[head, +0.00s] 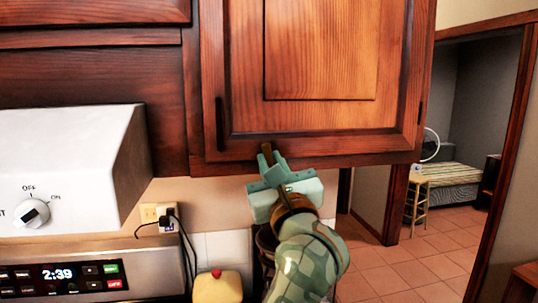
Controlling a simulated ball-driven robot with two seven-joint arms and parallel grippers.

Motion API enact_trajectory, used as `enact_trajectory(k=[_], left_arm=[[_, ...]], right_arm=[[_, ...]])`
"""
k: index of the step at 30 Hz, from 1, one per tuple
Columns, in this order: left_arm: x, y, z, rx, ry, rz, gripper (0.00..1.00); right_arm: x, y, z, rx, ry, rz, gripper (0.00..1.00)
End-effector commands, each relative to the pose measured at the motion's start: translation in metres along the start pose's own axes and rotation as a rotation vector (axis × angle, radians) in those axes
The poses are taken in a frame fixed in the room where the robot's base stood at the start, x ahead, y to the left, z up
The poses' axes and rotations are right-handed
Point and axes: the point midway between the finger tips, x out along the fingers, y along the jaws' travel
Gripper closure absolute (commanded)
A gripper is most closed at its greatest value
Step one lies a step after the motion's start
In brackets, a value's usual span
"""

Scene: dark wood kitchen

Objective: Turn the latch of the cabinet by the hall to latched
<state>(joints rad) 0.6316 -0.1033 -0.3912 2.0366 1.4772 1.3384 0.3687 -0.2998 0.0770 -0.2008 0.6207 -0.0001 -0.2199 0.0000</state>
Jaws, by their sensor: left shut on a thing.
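The cabinet by the hall (320,105) is a dark reddish wood wall cabinet, and its door looks closed. The latch (266,150) is a small brown bar at the door's lower edge, standing nearly upright with a slight tilt. My left gripper (270,163) is pale teal and comes up from below. Its fingers are shut on the latch's lower part and hide it, so only the upper end shows. My right gripper is not in view.
A dark vertical handle (219,123) is on the door's left side. A white range hood (70,165) with a knob is at the left, above a stove panel (70,275). A yellow cupcake-like object (218,288) stands below. The hall opening with a stool (417,203) is at the right.

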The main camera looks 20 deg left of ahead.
Motion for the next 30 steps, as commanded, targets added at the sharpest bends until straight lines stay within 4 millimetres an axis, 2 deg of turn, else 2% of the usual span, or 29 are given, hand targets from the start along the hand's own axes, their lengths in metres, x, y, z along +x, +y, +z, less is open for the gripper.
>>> enact_trajectory(k=[1, 9, 27, 28, 30], left_arm=[[0.001, -0.001, 0.004, 0.028, -0.001, -0.011, 1.0], [0.001, -0.003, 0.003, 0.139, -0.002, -0.057, 1.0], [0.0, -0.004, 0.001, 0.179, -0.004, -0.073, 1.0], [0.0, -0.004, 0.001, 0.179, -0.004, -0.073, 0.82], [0.0, -0.004, 0.001, 0.179, -0.003, -0.073, 0.63]], right_arm=[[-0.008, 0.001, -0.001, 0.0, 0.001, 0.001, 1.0], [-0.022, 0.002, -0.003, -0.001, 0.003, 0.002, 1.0], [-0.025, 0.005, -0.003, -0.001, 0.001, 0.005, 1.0], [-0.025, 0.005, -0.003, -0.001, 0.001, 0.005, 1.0], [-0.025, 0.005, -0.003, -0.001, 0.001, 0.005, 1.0]])
